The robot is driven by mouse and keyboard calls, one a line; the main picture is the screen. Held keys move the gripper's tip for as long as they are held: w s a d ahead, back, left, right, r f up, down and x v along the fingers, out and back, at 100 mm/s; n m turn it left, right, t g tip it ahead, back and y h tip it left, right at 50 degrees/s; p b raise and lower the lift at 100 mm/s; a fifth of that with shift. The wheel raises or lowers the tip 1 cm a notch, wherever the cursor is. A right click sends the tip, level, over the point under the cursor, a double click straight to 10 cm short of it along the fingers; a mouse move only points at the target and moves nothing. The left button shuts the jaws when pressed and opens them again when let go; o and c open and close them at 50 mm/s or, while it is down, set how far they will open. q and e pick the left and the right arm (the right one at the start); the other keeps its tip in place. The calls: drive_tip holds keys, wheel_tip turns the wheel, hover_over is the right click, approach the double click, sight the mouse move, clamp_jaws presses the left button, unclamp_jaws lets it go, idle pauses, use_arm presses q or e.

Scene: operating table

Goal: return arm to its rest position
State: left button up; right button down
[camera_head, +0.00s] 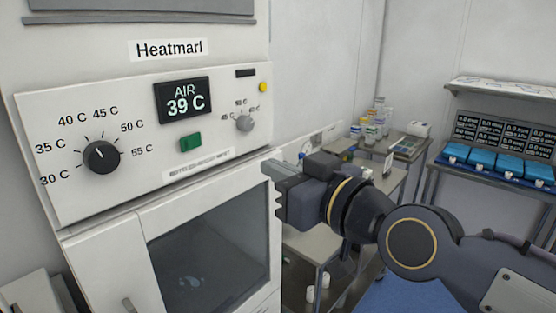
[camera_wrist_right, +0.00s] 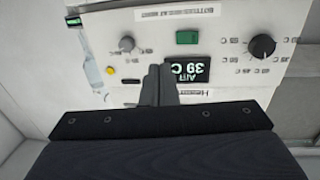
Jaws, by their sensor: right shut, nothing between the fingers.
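My right gripper (camera_head: 277,187) reaches in from the right in the head view, in front of the right edge of the white Heatmarl cabinet (camera_head: 100,222). Its fingers are together and hold nothing. In the right wrist view the closed fingers (camera_wrist_right: 159,84) point at the cabinet's control panel, beside the display (camera_wrist_right: 188,70). I cannot tell whether the fingertips touch the cabinet. The display (camera_head: 182,101) reads AIR 39 C. My left gripper is in neither view.
The panel carries a black dial (camera_head: 101,156), a green switch (camera_head: 190,142) and a small grey knob (camera_head: 244,123). A glass door (camera_head: 209,250) is below. Side tables with bottles (camera_head: 373,125) and a shelf with blue bins (camera_head: 497,162) stand behind my right arm.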

drive_tip(key=s+d+f+m+g+h, duration=0.1)
drive_tip(key=s+d+f+m+h, duration=0.15)
drive_tip(key=d+f, duration=0.55)
drive_tip(key=s+d+f+m+g+h, duration=0.1)
drive_tip(key=d+f+m+h, duration=0.15)
drive_tip(key=d+f, duration=0.45)
drive_tip(key=s+d+f+m+g+h, duration=0.2)
drive_tip(key=s+d+f, duration=0.2)
drive_tip(key=s+f, duration=0.3)
drive_tip(key=s+d+f+m+g+h, duration=0.1)
drive_tip(key=s+d+f+m+g, duration=0.2)
drive_tip(key=s+f, duration=0.4)
wheel_tip(320, 180, down, 2)
drive_tip(key=shift+s+d+f+m+h, duration=0.15)
drive_tip(key=shift+d+m+h, duration=0.2)
drive_tip(key=shift+d, duration=0.3)
